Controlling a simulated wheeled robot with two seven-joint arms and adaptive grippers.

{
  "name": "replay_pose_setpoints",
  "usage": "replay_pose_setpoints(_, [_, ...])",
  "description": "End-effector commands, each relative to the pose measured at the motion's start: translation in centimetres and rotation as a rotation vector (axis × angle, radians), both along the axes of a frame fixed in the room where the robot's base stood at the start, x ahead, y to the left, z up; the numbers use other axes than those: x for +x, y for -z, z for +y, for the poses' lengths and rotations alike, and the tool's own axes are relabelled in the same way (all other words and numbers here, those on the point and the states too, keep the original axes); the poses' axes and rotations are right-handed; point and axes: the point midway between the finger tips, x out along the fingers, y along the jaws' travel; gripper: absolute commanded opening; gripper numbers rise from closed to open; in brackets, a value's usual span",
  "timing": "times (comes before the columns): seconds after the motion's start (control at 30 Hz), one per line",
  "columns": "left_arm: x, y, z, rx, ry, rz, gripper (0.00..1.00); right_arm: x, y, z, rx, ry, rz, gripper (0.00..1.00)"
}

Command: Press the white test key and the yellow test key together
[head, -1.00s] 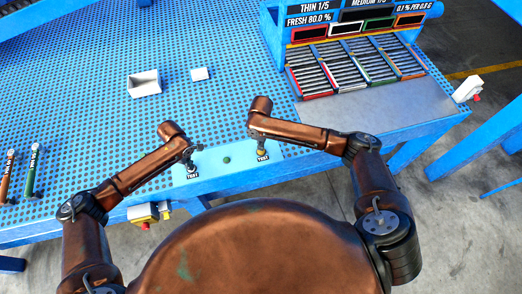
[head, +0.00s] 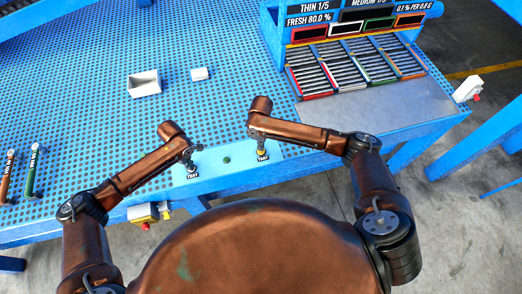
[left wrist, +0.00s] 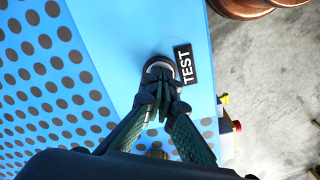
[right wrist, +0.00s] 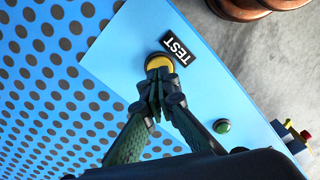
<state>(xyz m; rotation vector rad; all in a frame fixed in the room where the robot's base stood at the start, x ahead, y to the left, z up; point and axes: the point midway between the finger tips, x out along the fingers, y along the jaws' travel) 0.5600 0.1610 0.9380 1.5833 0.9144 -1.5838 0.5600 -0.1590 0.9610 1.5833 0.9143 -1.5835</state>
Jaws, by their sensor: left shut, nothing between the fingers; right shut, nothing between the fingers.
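The white test key (left wrist: 157,62) shows in the left wrist view as a pale rim beside a black TEST label (left wrist: 185,65). My left gripper (left wrist: 160,80) is shut, with its fingertips over the key and hiding most of it. The yellow test key (right wrist: 158,62) shows in the right wrist view beside its own TEST label (right wrist: 178,50). My right gripper (right wrist: 157,78) is shut, its tips at the key's near edge. In the head view, the left gripper (head: 191,166) and right gripper (head: 261,147) point down at the two keys. Whether either key is pressed in, I cannot tell.
A green button (head: 226,160) sits between the keys on the light blue panel. A rack of strips (head: 355,65) stands at the back right.

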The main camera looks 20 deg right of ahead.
Motion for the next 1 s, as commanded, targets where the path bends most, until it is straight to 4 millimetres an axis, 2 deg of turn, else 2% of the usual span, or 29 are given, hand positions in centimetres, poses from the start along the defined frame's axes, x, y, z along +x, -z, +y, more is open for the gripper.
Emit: replay_pose_setpoints(1.0, [0.0, 0.0, 0.0, 0.001, 0.000, 0.001, 0.00, 0.0, 2.4, 0.0, 0.000, 0.000, 0.001, 0.00])
